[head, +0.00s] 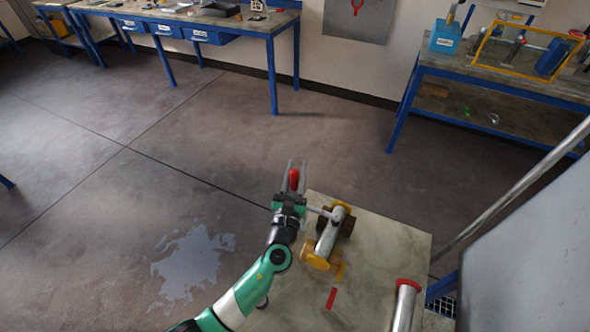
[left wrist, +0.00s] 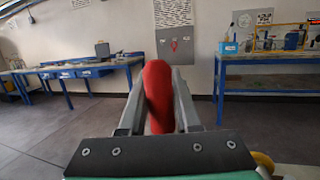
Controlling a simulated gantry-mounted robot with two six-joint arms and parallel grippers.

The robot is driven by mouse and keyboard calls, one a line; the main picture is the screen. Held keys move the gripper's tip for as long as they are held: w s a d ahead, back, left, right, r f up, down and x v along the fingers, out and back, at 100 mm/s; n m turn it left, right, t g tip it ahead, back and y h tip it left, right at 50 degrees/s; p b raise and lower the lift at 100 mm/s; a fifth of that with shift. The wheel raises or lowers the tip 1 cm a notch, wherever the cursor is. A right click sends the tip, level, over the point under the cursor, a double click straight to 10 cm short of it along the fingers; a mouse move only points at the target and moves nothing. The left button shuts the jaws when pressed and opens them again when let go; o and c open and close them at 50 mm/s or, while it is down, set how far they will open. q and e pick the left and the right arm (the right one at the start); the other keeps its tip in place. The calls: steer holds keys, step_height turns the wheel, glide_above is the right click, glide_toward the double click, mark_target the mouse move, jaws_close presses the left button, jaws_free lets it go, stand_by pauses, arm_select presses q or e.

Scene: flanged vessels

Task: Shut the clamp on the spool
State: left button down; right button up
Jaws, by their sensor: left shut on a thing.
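The spool (head: 328,238) is a pale grey cylinder with yellow round flanges, lying at a slant on wooden-coloured supports on the bench. My left gripper (head: 293,178) is just left of the spool, beyond the bench's left edge. Its two grey fingers are shut on a red handle (head: 294,181), which appears to belong to the clamp. In the left wrist view the red handle (left wrist: 158,97) stands between the fingers, slightly tilted. A thin grey bar (head: 318,211) runs from near the gripper to the spool. The clamp's jaws cannot be made out. My right gripper is out of view.
The pale bench top (head: 388,240) has free room right of the spool. A red strip (head: 331,298) lies on it. A grey cylinder with a red rim (head: 405,308) stands nearer. A pale panel (head: 530,250) is at the right. Other workbenches stand along the far wall.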

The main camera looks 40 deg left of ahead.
arm_select(q)
steer(key=shift+d, duration=0.1)
steer(key=c, duration=0.6)
jaws_free()
steer(key=p+v, duration=0.1)
steer(key=v, duration=1)
steer(key=shift+s+d+p, duration=0.1)
steer(key=shift+s+p, duration=0.2)
